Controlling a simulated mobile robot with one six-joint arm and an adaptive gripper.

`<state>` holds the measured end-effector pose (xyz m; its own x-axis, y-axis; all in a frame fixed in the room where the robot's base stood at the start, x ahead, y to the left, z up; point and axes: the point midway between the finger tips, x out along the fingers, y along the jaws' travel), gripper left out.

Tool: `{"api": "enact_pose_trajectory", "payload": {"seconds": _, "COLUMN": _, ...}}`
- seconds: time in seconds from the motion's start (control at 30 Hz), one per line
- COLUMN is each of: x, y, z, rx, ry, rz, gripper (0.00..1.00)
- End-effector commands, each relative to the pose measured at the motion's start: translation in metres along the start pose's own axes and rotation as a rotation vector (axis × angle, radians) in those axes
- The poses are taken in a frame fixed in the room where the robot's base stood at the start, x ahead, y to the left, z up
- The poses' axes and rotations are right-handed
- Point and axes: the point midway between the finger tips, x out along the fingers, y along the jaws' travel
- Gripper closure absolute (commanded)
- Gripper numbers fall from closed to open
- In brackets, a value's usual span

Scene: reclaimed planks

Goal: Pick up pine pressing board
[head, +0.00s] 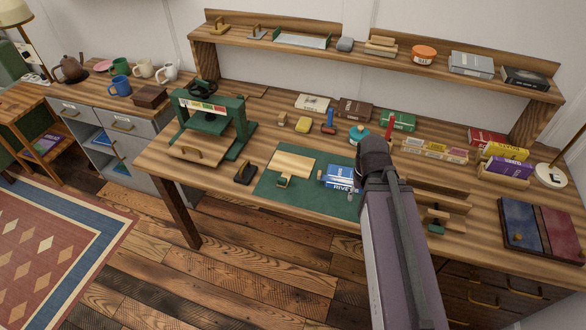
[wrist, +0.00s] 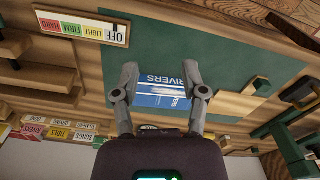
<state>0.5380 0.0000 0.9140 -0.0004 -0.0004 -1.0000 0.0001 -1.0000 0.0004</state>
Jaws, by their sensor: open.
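A pale pine board (head: 290,163) with a small handle at its front edge lies on the green mat (head: 264,190). In the wrist view a pale wooden board (wrist: 232,104) with a dark handle lies to the right of my gripper, partly cut off by a finger. My gripper (wrist: 160,72) is open with nothing held. Its fingers are spread over a blue book marked RIVERS (wrist: 160,92), which also shows on the mat in the head view (head: 338,176). My gripper is to the right of the pine board, apart from it. My arm hides much of the gripper in the head view.
A green press (head: 212,122) with another handled board (head: 198,150) stands left of the mat. A dark-handled block (head: 244,174) lies between them. Small books and labelled card blocks (head: 433,150) stand behind and right. A shelf (head: 380,60) runs along the back.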

Motion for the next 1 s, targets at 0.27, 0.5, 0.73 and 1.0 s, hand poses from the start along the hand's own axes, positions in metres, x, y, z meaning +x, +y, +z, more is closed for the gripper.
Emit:
{"api": "enact_pose_trajectory", "payload": {"seconds": 0.27, "x": 0.000, "y": 0.000, "z": 0.000, "rx": 0.000, "ry": 0.000, "rz": 0.000, "gripper": 0.44}}
{"api": "enact_pose_trajectory", "payload": {"seconds": 0.5, "x": 0.000, "y": 0.000, "z": 0.000, "rx": -0.001, "ry": 0.000, "rz": 0.000, "gripper": 0.29}}
{"api": "enact_pose_trajectory", "payload": {"seconds": 0.73, "x": -0.002, "y": -0.012, "z": -0.016, "rx": -0.081, "ry": 0.000, "rz": 0.000, "gripper": 0.29}}
{"api": "enact_pose_trajectory", "payload": {"seconds": 1.0, "x": -0.007, "y": -0.069, "z": -0.072, "rx": -0.427, "ry": 0.000, "rz": 0.000, "gripper": 0.29}}
